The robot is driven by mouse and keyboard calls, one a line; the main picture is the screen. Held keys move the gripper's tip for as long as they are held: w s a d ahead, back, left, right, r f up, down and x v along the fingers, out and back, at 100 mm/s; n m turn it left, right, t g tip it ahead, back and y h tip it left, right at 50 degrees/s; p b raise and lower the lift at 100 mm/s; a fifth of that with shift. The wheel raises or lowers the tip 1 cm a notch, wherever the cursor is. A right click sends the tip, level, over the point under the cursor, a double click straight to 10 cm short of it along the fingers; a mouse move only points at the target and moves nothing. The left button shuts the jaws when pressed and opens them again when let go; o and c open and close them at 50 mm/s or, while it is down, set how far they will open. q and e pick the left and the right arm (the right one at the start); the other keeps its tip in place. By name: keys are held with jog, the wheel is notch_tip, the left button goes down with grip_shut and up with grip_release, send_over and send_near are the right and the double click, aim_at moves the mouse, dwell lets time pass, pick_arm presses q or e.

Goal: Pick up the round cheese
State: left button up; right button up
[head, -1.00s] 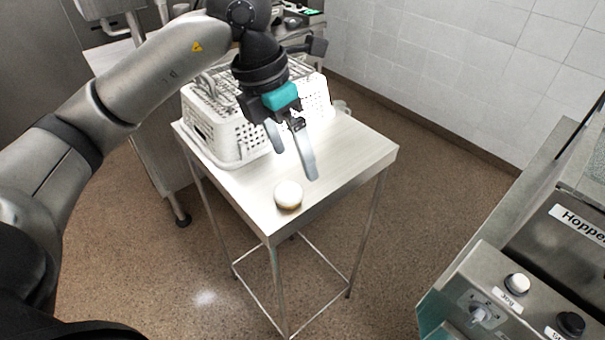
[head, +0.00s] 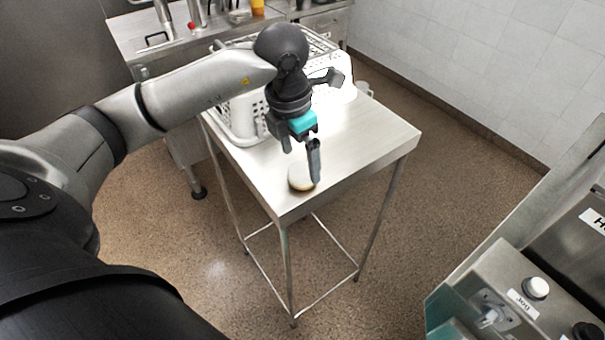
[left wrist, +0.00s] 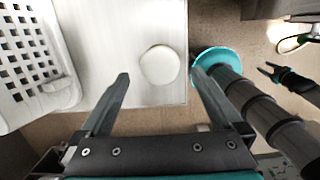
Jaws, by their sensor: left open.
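The round cheese (head: 298,179) is a small pale disc with a tan side, lying flat near the front corner of the steel table (head: 370,146). In the left wrist view the cheese (left wrist: 159,65) shows whole as a white circle, ahead of and between the fingers. My left gripper (head: 314,170) is over the table, and one finger covers the right part of the cheese in the head view. The left gripper (left wrist: 158,82) is open, with nothing between its fingers. My right gripper (left wrist: 270,70) shows small at the right of the left wrist view; its jaw state is unclear.
A white perforated basket (head: 243,118) stands at the back of the table behind my left gripper; it also shows at the left of the wrist view (left wrist: 40,55). A steel machine with knobs (head: 500,290) is at the lower right. The table's right part is clear.

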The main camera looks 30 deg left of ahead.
aim_at(302, 171)
pick_arm(q)
jog(key=f, duration=0.4)
jog(key=shift+w+d, duration=0.1)
jog(key=shift+w, duration=0.1)
jog(key=shift+r, duration=0.1)
jog(key=c, duration=1.5)
